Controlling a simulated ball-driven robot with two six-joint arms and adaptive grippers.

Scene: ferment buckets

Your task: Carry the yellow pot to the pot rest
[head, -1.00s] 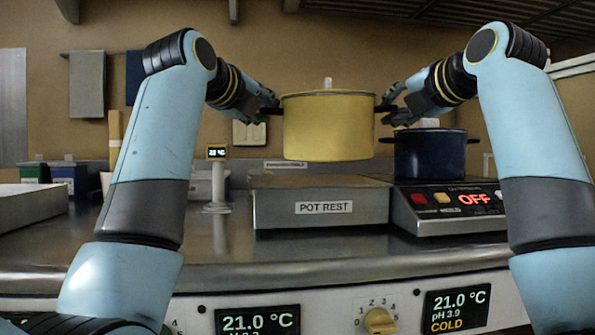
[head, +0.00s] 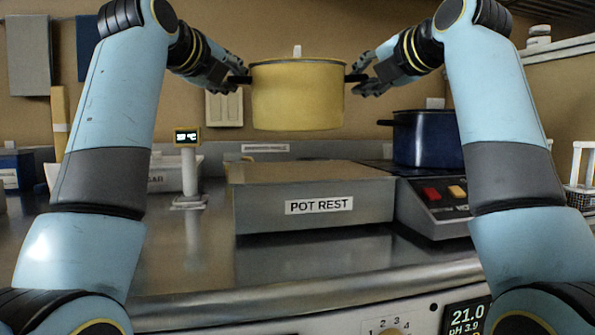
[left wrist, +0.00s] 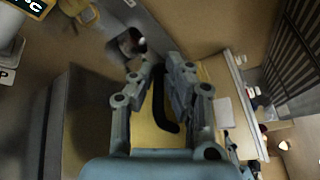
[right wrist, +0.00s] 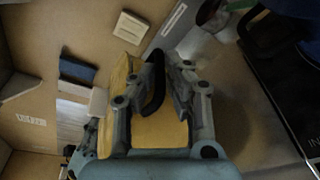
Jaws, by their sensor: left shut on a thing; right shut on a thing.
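The yellow pot (head: 297,98) hangs level in the air above the pot rest, a low steel block (head: 314,206) with a POT REST label. A clear gap shows between the pot and the top of the rest. My left gripper (head: 236,80) is shut on the pot's left black handle, which also shows in the left wrist view (left wrist: 162,105). My right gripper (head: 358,82) is shut on the right black handle, seen in the right wrist view (right wrist: 155,85). The pot's lid is on.
A dark blue pot (head: 420,140) stands on the hot plate (head: 437,205) right of the rest. A small display on a post (head: 188,160) stands to the left. The steel counter (head: 190,260) in front of the rest is clear.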

